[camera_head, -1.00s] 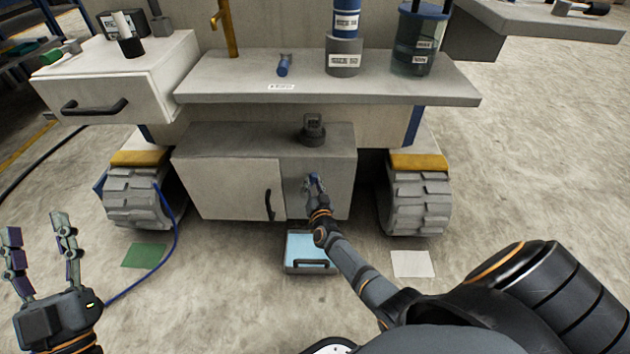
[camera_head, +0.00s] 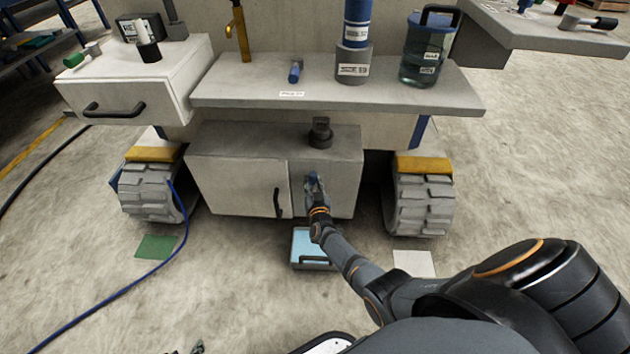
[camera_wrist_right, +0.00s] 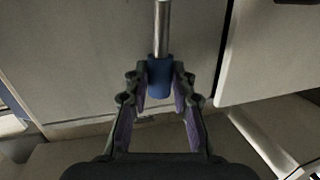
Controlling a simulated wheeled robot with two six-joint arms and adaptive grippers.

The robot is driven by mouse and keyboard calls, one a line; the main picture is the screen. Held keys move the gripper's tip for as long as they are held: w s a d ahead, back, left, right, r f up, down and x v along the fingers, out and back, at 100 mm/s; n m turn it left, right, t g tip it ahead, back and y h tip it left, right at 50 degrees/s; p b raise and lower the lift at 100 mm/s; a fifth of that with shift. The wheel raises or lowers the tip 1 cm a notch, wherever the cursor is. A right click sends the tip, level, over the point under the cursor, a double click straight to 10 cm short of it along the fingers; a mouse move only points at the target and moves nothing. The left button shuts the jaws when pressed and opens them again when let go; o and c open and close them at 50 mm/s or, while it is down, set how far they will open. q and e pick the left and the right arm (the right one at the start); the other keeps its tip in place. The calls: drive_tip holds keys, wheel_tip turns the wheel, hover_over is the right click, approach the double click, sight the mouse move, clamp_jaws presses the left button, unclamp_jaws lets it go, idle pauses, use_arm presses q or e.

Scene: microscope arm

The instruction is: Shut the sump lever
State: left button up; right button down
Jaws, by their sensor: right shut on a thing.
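The sump lever shows in the right wrist view as a thin metal rod with a blue grip (camera_wrist_right: 160,78). The rod runs straight up the picture from the grip, across a pale grey panel. In the head view only a bit of blue (camera_head: 312,177) shows at the front of the grey cabinet (camera_head: 343,185). My right gripper (camera_head: 316,186) is there, its two fingers (camera_wrist_right: 160,88) shut around the blue grip. The gripper hides most of the lever in the head view. A small dark piece at the bottom edge (camera_head: 198,347) looks like a tip of my left gripper.
A tray with light blue inside (camera_head: 308,243) sits on the floor below the cabinet. A cabinet door (camera_head: 240,188) with a black handle is to the left. A shelf (camera_head: 400,98) overhangs above, with a blue jug (camera_head: 425,50) on it. Tracks (camera_head: 420,205) flank the cabinet.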

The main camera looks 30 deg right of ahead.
drive_tip(key=shift+a, duration=0.15)
use_arm(q)
drive_tip(key=shift+s+f+g+p, duration=0.2)
drive_tip(key=shift+s+g+p, duration=0.15)
drive_tip(key=shift+s+g, duration=0.45)
use_arm(e)
drive_tip(key=shift+w+a+n, duration=0.15)
drive_tip(key=shift+n, duration=0.15)
use_arm(q)
drive_tip(key=shift+s, duration=0.25)
use_arm(e)
drive_tip(key=c, duration=1.1)
unclamp_jaws()
drive_tip(key=shift+a, duration=0.1)
use_arm(q)
drive_tip(key=shift+w+r, duration=0.1)
use_arm(e)
drive_tip(key=v, duration=1.2)
drive_tip(key=shift+r, duration=0.1)
